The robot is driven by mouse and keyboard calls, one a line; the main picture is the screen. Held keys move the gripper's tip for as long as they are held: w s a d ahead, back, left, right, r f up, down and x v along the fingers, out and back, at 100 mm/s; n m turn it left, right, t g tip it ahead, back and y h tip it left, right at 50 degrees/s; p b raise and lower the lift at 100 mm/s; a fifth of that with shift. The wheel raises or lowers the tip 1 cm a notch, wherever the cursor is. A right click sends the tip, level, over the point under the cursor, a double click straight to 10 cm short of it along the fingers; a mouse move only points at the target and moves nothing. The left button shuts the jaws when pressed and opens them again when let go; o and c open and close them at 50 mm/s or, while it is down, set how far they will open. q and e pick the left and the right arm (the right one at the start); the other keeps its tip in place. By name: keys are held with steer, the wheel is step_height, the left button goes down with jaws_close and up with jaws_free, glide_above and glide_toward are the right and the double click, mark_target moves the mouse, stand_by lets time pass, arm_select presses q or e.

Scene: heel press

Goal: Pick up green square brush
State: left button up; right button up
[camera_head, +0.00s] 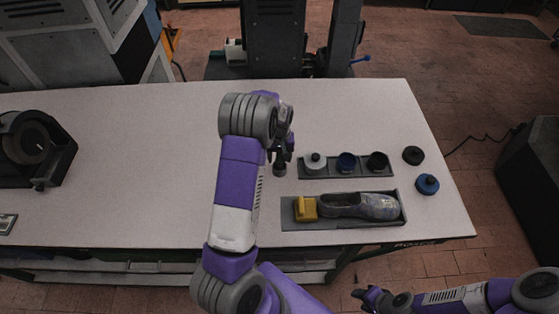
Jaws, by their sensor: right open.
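I cannot make out a clearly green square brush. A small dark grey-green piece (279,168) stands on the white table (150,165), just left of the container tray. My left gripper (281,153) points down right over this piece. Its fingers are dark and small, and I cannot tell whether they are open or touch the piece. My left arm hides part of the table. My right gripper (366,296) is open and empty, low in the view in front of the table's front edge.
A narrow dark tray (331,175) holds white (315,161), blue (346,162) and black (376,162) containers. Black (413,155) and blue (427,184) round pieces lie to its right. A front tray (296,225) holds a yellow block (305,209) and shoe (360,206). The left-middle table is clear.

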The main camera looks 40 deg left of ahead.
arm_select(q)
steer(key=c, duration=1)
